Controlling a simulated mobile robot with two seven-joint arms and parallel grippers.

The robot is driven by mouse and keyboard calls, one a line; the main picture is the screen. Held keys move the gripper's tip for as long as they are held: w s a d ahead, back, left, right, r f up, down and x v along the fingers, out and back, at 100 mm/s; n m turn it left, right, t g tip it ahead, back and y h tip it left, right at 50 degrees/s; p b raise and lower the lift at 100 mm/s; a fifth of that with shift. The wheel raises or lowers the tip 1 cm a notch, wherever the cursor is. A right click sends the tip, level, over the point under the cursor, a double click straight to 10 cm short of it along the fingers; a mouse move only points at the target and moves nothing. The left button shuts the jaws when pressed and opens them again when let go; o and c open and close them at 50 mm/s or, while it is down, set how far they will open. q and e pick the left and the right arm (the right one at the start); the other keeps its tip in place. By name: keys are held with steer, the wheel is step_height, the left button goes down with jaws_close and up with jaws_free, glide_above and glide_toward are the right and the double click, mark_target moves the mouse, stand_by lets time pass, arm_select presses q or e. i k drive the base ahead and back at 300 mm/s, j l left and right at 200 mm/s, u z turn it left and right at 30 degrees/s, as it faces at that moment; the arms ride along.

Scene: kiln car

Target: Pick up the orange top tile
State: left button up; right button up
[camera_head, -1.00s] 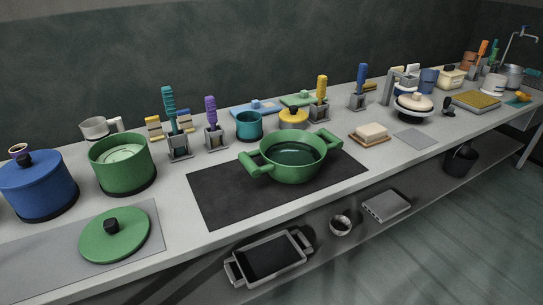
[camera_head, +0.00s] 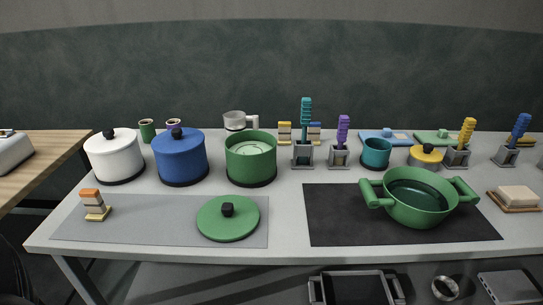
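The orange top tile (camera_head: 90,192) is the uppermost piece of a small stack at the left end of the counter. Below it in the stack are a white layer and a yellow base (camera_head: 97,214). The stack stands on the left part of a grey mat (camera_head: 150,228), in front of the white pot. Nothing touches the tile from above. Neither of my grippers shows in the head view.
A white pot (camera_head: 115,158), blue pot (camera_head: 180,158) and green pot (camera_head: 251,160) stand behind the mat. A green lid (camera_head: 228,220) lies on its right part. A green pan (camera_head: 418,197) sits on a black mat (camera_head: 328,222). A wooden table (camera_head: 38,160) is at far left.

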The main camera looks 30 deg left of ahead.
mark_target(94, 204)
steer(key=u, duration=2.2)
